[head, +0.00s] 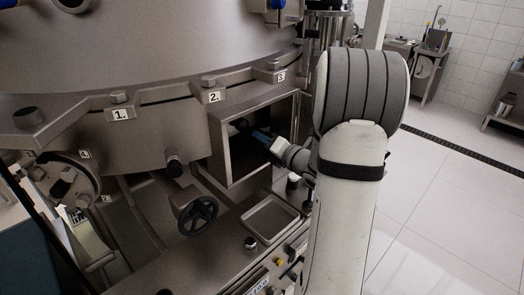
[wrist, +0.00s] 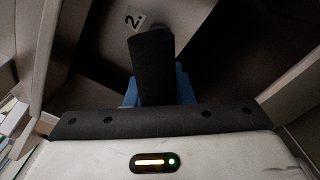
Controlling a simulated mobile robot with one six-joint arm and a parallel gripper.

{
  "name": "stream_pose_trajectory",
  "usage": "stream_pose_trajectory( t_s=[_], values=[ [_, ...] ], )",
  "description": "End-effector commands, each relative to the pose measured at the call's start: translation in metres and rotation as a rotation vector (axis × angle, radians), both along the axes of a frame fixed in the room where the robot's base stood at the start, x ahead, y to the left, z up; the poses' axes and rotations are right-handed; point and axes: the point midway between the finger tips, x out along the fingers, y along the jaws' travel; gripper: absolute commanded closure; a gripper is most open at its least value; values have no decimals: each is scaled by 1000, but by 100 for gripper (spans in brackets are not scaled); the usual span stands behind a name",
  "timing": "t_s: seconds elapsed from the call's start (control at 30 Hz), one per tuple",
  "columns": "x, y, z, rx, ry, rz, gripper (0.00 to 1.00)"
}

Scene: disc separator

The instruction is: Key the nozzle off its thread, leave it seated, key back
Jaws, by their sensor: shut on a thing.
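My gripper (head: 262,137) reaches from the right into the open steel box on the side of the separator bowl (head: 150,60). Its blue fingers also show in the wrist view (wrist: 158,92). They are shut on a thick dark cylinder, which looks like the handle of the key (wrist: 153,68). In the head view the key is lost in the dark box. The nozzle and its thread are hidden in both views, so I cannot tell whether the key touches the nozzle.
The steel box (head: 224,157) has walls close around my gripper. A shallow empty metal tray (head: 271,219) lies below it, with a black handwheel (head: 197,215) to the left. Number plates 1, 2 and 3 mark the bowl rim. Open tiled floor (head: 450,210) is at right.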

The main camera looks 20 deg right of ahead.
Motion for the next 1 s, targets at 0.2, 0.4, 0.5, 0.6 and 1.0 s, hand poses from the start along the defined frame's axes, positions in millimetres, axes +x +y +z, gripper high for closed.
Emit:
stream_pose_trajectory(
  t_s=[0.2, 0.4, 0.5, 0.6, 1.0],
  values=[
    [0, 0, 0, -75, -26, 0, 100],
    [0, 0, 0, -74, -25, 1, 100],
    [0, -1, -4, -117, -41, 0, 100],
    [0, -1, -8, -220, -78, 0, 100],
    [-1, -5, -7, -604, -207, 1, 100]
  ],
)
